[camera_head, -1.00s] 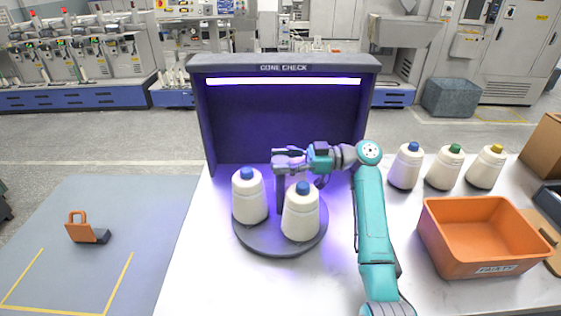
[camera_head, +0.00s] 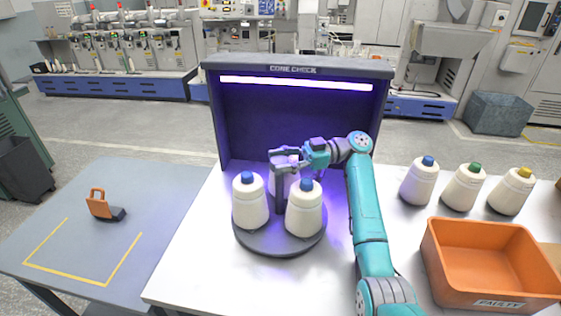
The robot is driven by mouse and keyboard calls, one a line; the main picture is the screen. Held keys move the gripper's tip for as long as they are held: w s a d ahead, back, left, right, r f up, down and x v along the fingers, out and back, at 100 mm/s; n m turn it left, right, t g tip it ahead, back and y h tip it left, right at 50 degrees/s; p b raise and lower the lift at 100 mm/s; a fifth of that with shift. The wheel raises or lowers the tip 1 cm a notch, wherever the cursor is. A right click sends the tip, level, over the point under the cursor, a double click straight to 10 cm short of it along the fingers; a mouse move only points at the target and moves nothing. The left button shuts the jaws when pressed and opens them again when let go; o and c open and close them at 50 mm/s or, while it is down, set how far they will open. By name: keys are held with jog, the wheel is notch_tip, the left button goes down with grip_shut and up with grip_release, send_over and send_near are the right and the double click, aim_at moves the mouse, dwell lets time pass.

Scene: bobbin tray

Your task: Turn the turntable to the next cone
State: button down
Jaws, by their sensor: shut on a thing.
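The turntable (camera_head: 281,248) is a dark grey disc on the white table, in front of the purple-lit "CONE CHECK" booth (camera_head: 235,120). Two cream cones with blue tips, a left cone (camera_head: 250,202) and a front cone (camera_head: 304,210), stand upright on it. A third pale cone (camera_head: 291,182) shows behind, partly hidden by a dark upright post (camera_head: 279,194) on the disc. My gripper (camera_head: 287,160) comes from the right at the top of this post. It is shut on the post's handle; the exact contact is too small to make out.
Three cones with blue (camera_head: 420,181), green (camera_head: 463,188) and yellow (camera_head: 511,192) tips stand at the right. An orange bin (camera_head: 485,285) labelled "FAULTY" sits in front of them. The white table's left front is clear.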

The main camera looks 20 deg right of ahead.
jog(key=shift+f, duration=0.1)
dwell(0.4)
jog(key=shift+c, duration=2.2)
grip_release()
jog(key=d, duration=1.2)
jog(key=shift+s, duration=0.3)
